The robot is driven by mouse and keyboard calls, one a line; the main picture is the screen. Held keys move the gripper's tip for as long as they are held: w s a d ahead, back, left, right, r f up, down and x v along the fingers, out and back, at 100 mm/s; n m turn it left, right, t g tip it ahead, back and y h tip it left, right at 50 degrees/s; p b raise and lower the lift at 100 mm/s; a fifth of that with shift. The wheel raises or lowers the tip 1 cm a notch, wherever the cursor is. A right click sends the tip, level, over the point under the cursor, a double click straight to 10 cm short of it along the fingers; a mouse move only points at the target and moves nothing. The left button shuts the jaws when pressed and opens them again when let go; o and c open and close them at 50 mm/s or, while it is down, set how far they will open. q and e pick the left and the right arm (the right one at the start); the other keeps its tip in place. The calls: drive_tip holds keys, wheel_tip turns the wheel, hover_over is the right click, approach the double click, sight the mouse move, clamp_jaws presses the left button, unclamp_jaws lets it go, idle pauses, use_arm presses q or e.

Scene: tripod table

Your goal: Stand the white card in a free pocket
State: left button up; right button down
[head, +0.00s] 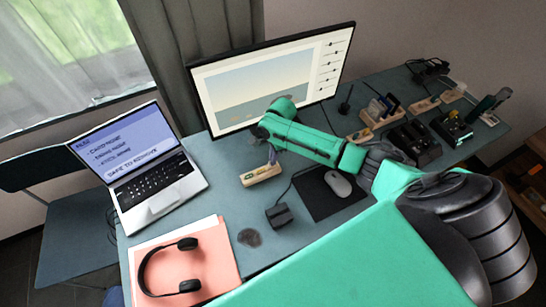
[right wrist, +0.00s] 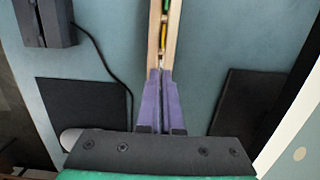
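My right gripper (head: 272,155) points down at a small pale wooden holder (head: 262,175) in front of the monitor. In the right wrist view its purple fingers (right wrist: 161,75) lie close together at the near end of the holder (right wrist: 153,40). Only a thin strip shows between them; I cannot tell whether it is a gap or a card seen edge-on. Green and yellow edges (right wrist: 163,35) show in the holder's slot beyond the fingertips. I cannot make out the white card for certain in either view. My left gripper is out of view.
A black mouse pad (head: 322,198) with a grey mouse (head: 338,183) and a dark box (head: 280,215) are near the holder. A laptop (head: 150,170), headphones (head: 165,268) on a pink folder (head: 222,262) and the monitor (head: 275,75) surround it. More wooden holders (head: 363,135) stand right.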

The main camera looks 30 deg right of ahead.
drive_tip(key=shift+p, duration=0.5)
drive_tip(key=shift+f+b, duration=0.6)
drive_tip(key=shift+f, duration=0.8)
drive_tip(key=c, duration=1)
unclamp_jaws()
wheel_tip(320, 180, up, 14)
drive_tip(key=d, duration=0.1)
drive_tip(key=shift+d+r, duration=0.2)
drive_tip(key=shift+d, duration=0.2)
